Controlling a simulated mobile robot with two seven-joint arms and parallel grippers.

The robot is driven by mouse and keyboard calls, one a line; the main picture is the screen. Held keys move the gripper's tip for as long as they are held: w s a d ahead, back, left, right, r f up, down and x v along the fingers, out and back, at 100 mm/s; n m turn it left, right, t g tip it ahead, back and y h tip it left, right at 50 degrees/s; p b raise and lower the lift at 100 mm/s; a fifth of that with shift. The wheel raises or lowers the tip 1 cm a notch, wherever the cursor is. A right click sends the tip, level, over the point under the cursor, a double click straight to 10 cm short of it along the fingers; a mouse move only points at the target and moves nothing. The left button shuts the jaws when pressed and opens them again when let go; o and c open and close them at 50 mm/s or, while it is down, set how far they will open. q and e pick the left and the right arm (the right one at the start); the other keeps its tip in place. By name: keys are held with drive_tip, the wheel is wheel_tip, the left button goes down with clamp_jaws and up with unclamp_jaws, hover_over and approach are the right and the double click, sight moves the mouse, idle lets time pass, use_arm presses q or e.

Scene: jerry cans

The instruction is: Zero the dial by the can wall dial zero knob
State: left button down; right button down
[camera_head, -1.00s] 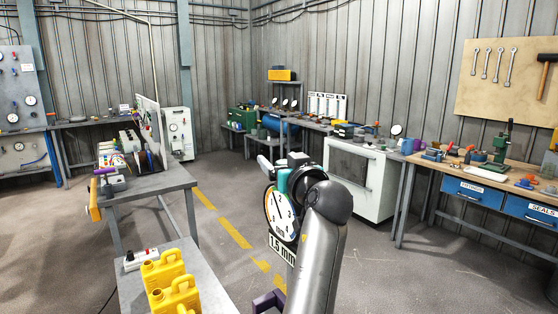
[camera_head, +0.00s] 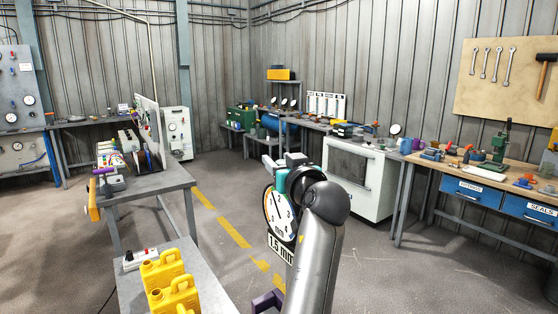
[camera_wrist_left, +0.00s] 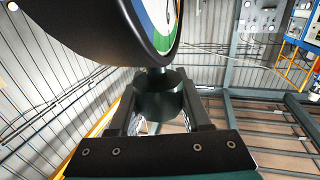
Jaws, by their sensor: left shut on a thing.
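A round white dial (camera_head: 276,212) with black numbers and a dark needle shows in the head view, just left of my arm. A "1.5 mm" label is below its face. The needle slants up and to the left; its exact reading is too small to tell. In the left wrist view the dial (camera_wrist_left: 164,22) fills the top, seen from a steep angle, with blue and green on its face. Below it, a dark cylindrical knob (camera_wrist_left: 160,94) sits between the fingers of my left gripper (camera_wrist_left: 160,112), which is shut on it. In the head view the knob cannot be made out.
Yellow jerry cans (camera_head: 170,280) and a power strip (camera_head: 141,259) are on the grey bench at lower left. A white cabinet (camera_head: 358,178) and a workbench with blue drawers (camera_head: 475,191) stand to the right. Open floor with a yellow dashed line lies between the benches.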

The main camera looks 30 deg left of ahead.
use_arm(q)
drive_tip(key=shift+w+d+r+m+t+h+p, duration=0.15)
drive_tip(key=shift+d+m+t+h+p, duration=0.25)
drive_tip(key=shift+m+t+h+p, duration=1.35)
drive_tip(key=shift+w+d+f+m+t+h+p, duration=0.15)
drive_tip(key=shift+d+m+t+h+p, duration=0.4)
drive_tip(key=shift+m+h+p, duration=2.25)
drive_tip(key=shift+w+d+r+m+t+h+p, duration=0.25)
drive_tip(key=shift+m+t+h+p, duration=1)
drive_tip(key=shift+h, duration=2.1)
drive_tip(key=shift+d+m+h, duration=0.2)
drive_tip(key=shift+m+h, duration=0.1)
drive_tip(key=shift+h, duration=0.3)
drive_tip(key=shift+c, duration=1.9)
unclamp_jaws()
drive_tip(key=shift+f, duration=0.15)
drive_tip(key=shift+f, duration=0.1)
